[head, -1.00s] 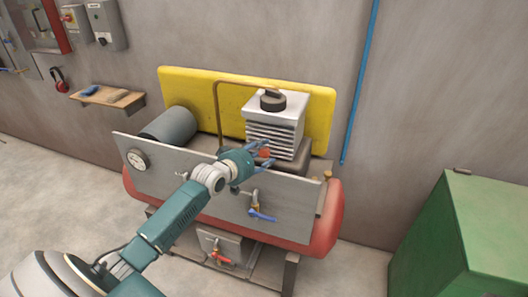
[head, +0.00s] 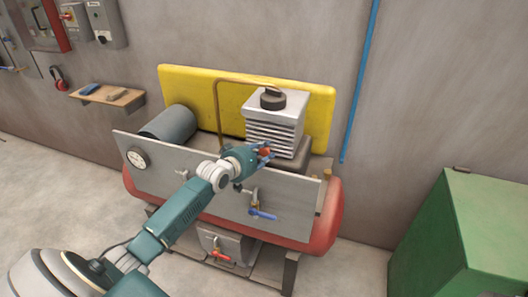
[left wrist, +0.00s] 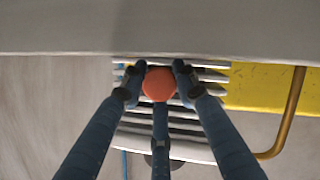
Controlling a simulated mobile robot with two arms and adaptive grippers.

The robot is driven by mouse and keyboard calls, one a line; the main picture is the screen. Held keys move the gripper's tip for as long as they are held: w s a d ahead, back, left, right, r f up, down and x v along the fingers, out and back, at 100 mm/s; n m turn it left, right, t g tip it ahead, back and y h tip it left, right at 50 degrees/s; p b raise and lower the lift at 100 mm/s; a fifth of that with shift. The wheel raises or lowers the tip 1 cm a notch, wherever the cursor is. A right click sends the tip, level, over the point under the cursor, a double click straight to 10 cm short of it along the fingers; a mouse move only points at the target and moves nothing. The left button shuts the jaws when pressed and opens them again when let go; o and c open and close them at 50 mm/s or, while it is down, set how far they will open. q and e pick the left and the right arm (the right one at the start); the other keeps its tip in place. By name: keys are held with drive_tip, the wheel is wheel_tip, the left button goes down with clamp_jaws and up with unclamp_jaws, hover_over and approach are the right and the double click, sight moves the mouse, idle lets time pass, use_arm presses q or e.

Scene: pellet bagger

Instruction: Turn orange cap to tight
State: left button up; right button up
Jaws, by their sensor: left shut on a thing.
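The orange cap (left wrist: 158,84) is round and sits at the front of the grey finned compressor block; it also shows as a small orange patch in the head view (head: 265,152). My left gripper (left wrist: 158,75) is shut on the cap, with blue fingers at its left and right sides and a third finger below it. In the head view my left gripper (head: 264,151) reaches over the front panel to the lower part of the finned block (head: 274,132). The cap's markings and how tight it sits cannot be seen. My right gripper is not in view.
The grey front panel (head: 155,180) with a gauge (head: 138,158) and a blue-handled valve (head: 262,214) stands below my left arm. A copper pipe (head: 216,105) rises beside the block. A green cabinet (head: 485,225) stands at the right; floor between is clear.

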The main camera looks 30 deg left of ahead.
use_arm(q)
drive_tip(key=shift+w+a+r, duration=0.1)
drive_tip(key=shift+r, duration=0.25)
